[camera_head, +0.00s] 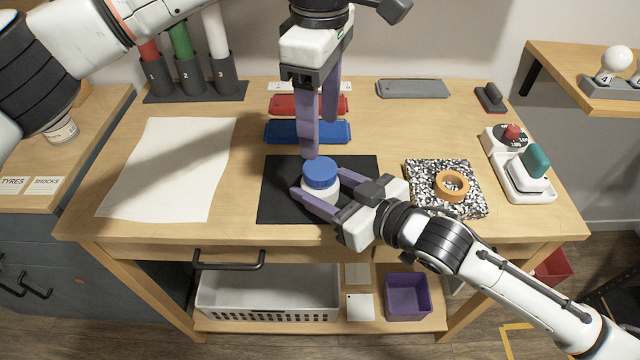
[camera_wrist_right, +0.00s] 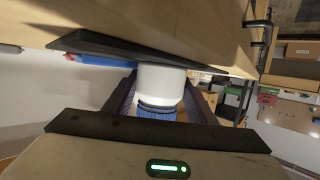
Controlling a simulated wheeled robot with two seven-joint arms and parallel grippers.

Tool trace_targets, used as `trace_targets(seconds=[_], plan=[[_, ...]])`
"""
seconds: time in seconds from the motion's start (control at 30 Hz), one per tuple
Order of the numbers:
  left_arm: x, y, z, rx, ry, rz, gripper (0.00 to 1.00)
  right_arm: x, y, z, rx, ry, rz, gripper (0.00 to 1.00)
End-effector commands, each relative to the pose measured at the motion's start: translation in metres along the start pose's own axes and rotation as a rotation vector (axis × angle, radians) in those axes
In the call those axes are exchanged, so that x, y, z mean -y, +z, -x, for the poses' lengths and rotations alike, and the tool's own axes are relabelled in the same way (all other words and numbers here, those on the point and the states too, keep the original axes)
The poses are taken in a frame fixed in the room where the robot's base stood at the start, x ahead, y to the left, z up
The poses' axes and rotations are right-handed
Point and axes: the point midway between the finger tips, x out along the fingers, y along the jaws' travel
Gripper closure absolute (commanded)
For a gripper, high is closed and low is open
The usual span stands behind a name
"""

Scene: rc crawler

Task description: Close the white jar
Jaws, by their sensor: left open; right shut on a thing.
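The white jar (camera_head: 321,194) stands upright on the black mat (camera_head: 280,206) with a blue lid (camera_head: 320,171) on its top. I cannot tell how tightly the lid sits. My right gripper (camera_head: 322,197) is shut on the jar, with a finger on each side of its white body. In the right wrist view the jar (camera_wrist_right: 161,82) sits between the fingers, with the blue lid (camera_wrist_right: 157,110) at its end. My left gripper (camera_head: 319,138) is open, points down and is empty just above and behind the lid.
A speckled block (camera_head: 472,204) with an orange ring (camera_head: 451,185) lies right of the mat. Blue (camera_head: 285,131) and red (camera_head: 284,104) trays lie behind. White paper (camera_head: 170,168) lies left.

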Motion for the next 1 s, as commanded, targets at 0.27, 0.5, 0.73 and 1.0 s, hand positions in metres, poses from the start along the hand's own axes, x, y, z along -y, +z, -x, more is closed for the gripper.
trace_targets(seconds=[0.27,0.5,0.73,1.0], plan=[[0.0,-0.0002,0.0001,0.0,0.0,0.628,0.41,0.0001,0.0004,0.0001,0.001,0.0,0.0,1.0],[0.0,-0.0002,0.0001,0.0,0.001,1.171,0.41,0.0001,0.0004,0.0,0.001,0.0,0.0,1.0],[0.0,-0.0002,0.0001,0.0,0.0,1.632,0.41,0.0001,0.0004,0.0,0.001,0.0,0.0,1.0],[0.0,-0.0002,0.0001,0.001,0.0,1.898,0.41,0.0001,0.0004,0.0,0.001,0.0,0.0,1.0]])
